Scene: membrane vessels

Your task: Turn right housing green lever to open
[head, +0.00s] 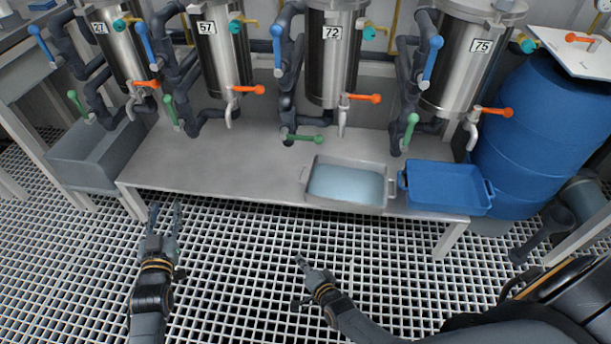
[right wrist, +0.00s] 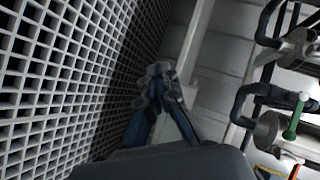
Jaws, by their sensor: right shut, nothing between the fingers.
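The right housing (head: 462,62) is a steel cylinder labelled 75. Its green lever (head: 410,131) points upward, slightly tilted, on the dark pipe low at its left. The housing labelled 72 (head: 334,60) has a green lever (head: 305,138) lying horizontal. My right gripper (head: 299,259) is shut and empty above the floor grating, in front of the bench and apart from the levers; its closed fingers (right wrist: 160,72) show in the right wrist view. A green lever (right wrist: 295,116) shows at the right there; I cannot tell whose. My left gripper (head: 165,207) is open and empty at the left.
A grey tray of liquid (head: 346,207) and a blue tray (head: 445,210) stand on the bench (head: 230,175) below the right housings. Orange levers (head: 494,111) and blue levers (head: 432,58) stick out nearby. A blue barrel (head: 540,130) stands at the right. The bench's left part is clear.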

